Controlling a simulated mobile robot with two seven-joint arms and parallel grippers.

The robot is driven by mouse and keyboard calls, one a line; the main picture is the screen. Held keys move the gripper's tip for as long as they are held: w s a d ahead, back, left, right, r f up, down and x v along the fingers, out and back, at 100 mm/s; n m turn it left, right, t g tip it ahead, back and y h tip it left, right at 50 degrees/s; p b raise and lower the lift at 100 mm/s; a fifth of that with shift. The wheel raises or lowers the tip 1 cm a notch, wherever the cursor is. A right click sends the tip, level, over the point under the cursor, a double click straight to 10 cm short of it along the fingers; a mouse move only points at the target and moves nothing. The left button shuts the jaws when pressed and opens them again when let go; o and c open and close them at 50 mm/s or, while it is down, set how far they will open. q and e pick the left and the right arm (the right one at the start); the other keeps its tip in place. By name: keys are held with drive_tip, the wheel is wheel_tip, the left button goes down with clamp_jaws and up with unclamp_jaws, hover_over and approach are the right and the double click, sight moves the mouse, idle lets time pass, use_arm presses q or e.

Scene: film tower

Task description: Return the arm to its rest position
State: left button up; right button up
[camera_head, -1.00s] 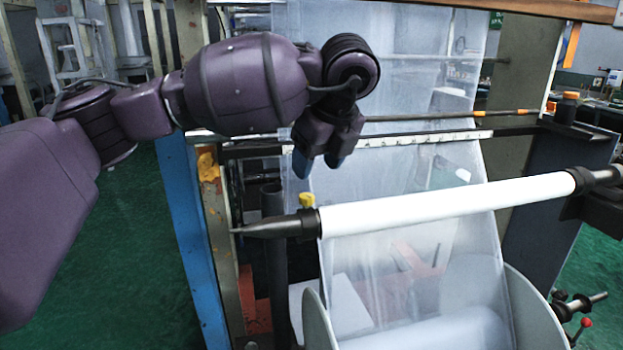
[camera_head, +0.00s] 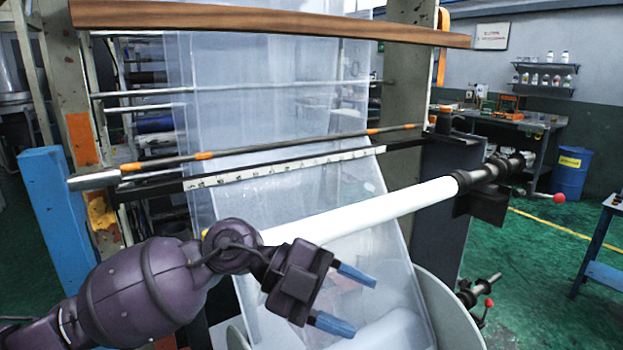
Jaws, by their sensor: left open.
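My left arm comes in from the lower left, and its purple gripper (camera_head: 345,300) with two blue fingertips is open and empty. The fingers are spread apart and point to the lower right, in front of the clear film sheet (camera_head: 290,110) and below the white roller (camera_head: 390,210). The forearm hides the left end of the white roller. My right gripper is not in view.
The film tower frame has a wooden bar (camera_head: 270,26) across the top, a rod with orange bands (camera_head: 270,147) and a blue post (camera_head: 60,215) at left. A workbench (camera_head: 530,122) and blue barrel (camera_head: 571,172) stand at back right.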

use_arm(q)
drive_tip(key=w+a+r+n+t+h, duration=0.1)
drive_tip(key=w+a+n+t+h, duration=0.2)
drive_tip(key=n+t, duration=0.5)
drive_tip(key=w+a+r+n+t+h, duration=0.1)
drive_tip(key=a+r+n+t+h, duration=0.1)
drive_tip(key=a+n+t+h, duration=0.5)
drive_tip(key=a+f+n+t+y, duration=0.8)
drive_tip(key=a+f+n+y, duration=0.6)
drive_tip(key=y, duration=0.7)
drive_tip(key=s+a+f+n+g+y, duration=0.3)
drive_tip(key=s+a+f+g+y, duration=0.15)
drive_tip(key=s+f+g, duration=0.4)
drive_tip(key=s+a+f+g, duration=0.2)
drive_tip(key=s+f+g, duration=0.1)
drive_tip(key=s+f, duration=0.4)
drive_tip(key=s+a+f+g, duration=0.2)
drive_tip(key=s+f+g, duration=0.2)
drive_tip(key=s, duration=0.5)
drive_tip(key=w+f+t+h, duration=0.1)
drive_tip(key=w+f+t, duration=0.5)
drive_tip(key=f+t, duration=0.2)
drive_tip(key=shift+w+d+f+m, duration=0.2)
drive_tip(key=shift+w+f+m, duration=0.15)
drive_tip(key=shift+f, duration=0.85)
drive_tip(key=shift+h, duration=0.25)
